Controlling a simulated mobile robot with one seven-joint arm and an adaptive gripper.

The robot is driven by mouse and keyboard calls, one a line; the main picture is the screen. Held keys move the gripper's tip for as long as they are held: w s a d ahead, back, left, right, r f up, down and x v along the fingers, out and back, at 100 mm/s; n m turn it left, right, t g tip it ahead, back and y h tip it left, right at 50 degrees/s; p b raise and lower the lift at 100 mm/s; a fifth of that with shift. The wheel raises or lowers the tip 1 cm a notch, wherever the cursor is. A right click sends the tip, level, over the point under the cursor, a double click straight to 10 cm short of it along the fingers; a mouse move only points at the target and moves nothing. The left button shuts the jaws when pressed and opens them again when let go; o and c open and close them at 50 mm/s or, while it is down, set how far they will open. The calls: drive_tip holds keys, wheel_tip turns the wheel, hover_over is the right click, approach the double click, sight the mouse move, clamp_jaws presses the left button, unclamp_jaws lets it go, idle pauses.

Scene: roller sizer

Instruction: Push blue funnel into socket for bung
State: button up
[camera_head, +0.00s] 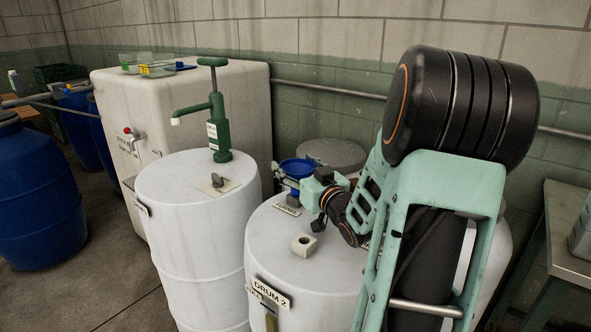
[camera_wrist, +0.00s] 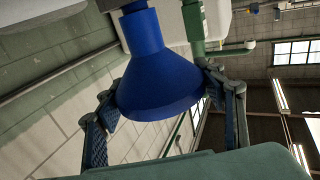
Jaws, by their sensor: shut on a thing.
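The blue funnel (camera_head: 297,168) is held above the back of the white drum marked DRUM 2 (camera_head: 276,238). My gripper (camera_head: 300,181) is shut on it. In the wrist view the funnel (camera_wrist: 155,85) fills the middle, with a finger of my gripper (camera_wrist: 165,100) on each side of its cone and its narrow neck at the top. A small pale block with a dark round hole (camera_head: 304,244) is on the drum top, nearer the camera than the funnel and apart from it. I cannot tell whether the funnel's neck touches anything; its lower end is hidden.
A second white drum (camera_head: 200,240) at left carries a green hand pump (camera_head: 214,115) and a dark bung on a pale plate (camera_head: 219,184). A label (camera_head: 287,209) lies near the funnel. A large pale tank (camera_head: 230,95) and a grey lid (camera_head: 330,154) stand behind.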

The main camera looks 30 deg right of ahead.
wheel_tip(320, 180, up, 3)
drive_tip(key=shift+f+p, duration=0.1)
drive_tip(key=shift+p, duration=0.35)
drive_tip(key=s+r, duration=0.1)
drive_tip(key=s+r+p, duration=0.1)
drive_tip(key=r, duration=0.1)
drive_tip(key=s+r+p, duration=0.1)
drive_tip(key=s+r, duration=0.1)
drive_tip(key=shift+d, duration=0.25)
drive_tip(key=s+d+r+p, duration=0.1)
drive_tip(key=s+r, duration=0.3)
drive_tip(key=s, duration=0.6)
drive_tip(key=shift+r+p, duration=0.3)
drive_tip(key=shift+p, duration=0.45)
